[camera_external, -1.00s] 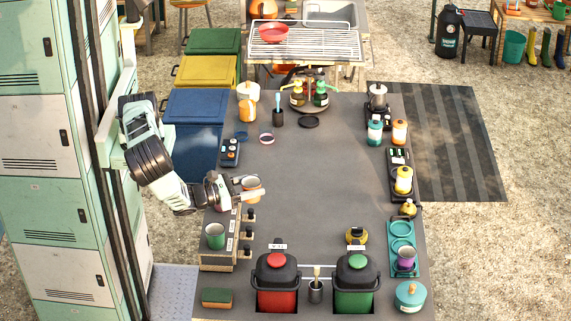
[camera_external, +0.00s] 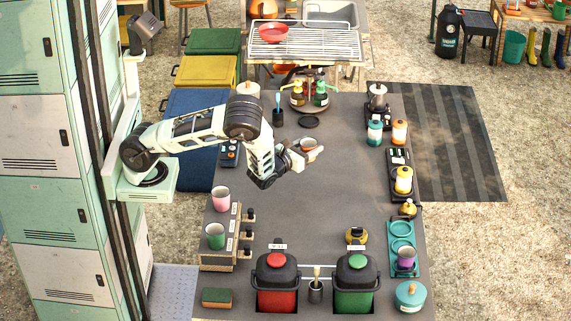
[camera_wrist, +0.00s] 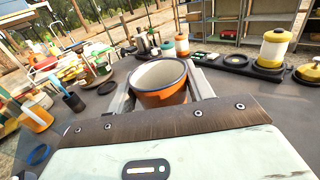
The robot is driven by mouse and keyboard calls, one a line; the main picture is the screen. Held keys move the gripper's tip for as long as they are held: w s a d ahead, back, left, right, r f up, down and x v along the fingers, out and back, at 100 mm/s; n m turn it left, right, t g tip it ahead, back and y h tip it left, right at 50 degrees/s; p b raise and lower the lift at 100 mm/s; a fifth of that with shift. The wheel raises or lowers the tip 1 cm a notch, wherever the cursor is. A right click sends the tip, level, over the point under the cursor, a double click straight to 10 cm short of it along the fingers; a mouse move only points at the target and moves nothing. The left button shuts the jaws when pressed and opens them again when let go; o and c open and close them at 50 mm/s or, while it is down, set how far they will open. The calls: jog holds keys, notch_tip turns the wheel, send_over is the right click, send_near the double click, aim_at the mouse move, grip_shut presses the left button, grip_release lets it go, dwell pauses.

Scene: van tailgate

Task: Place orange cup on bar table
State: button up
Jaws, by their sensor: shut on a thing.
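The orange cup (camera_wrist: 160,92) has a pale inside and a dark rim. It sits upright between the fingers of my gripper (camera_wrist: 158,85) in the wrist view. In the outside view my gripper (camera_external: 303,151) is shut on the orange cup (camera_external: 308,144) over the middle of the grey table (camera_external: 320,205). The cup looks held above the table top; the exact height is hard to tell. A pink cup (camera_external: 221,198) and a green cup (camera_external: 215,235) stand on the wooden rack (camera_external: 217,256) at the table's left edge.
The table's centre is largely clear. Canisters (camera_external: 375,132) and trays line its right edge. A red bin (camera_external: 277,284) and a green bin (camera_external: 354,285) stand at the front. Bottles on a round stand (camera_external: 309,105) and a black disc (camera_external: 309,122) are at the back.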

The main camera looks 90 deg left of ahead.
jog(key=shift+a+f, duration=0.25)
jog(key=shift+a, duration=0.25)
jog(key=shift+g, duration=0.3)
notch_tip(320, 180, down, 10)
jog(key=shift+r, duration=0.2)
jog(key=shift+f, duration=0.15)
jog(key=o, duration=1)
jog(key=shift+o, duration=0.2)
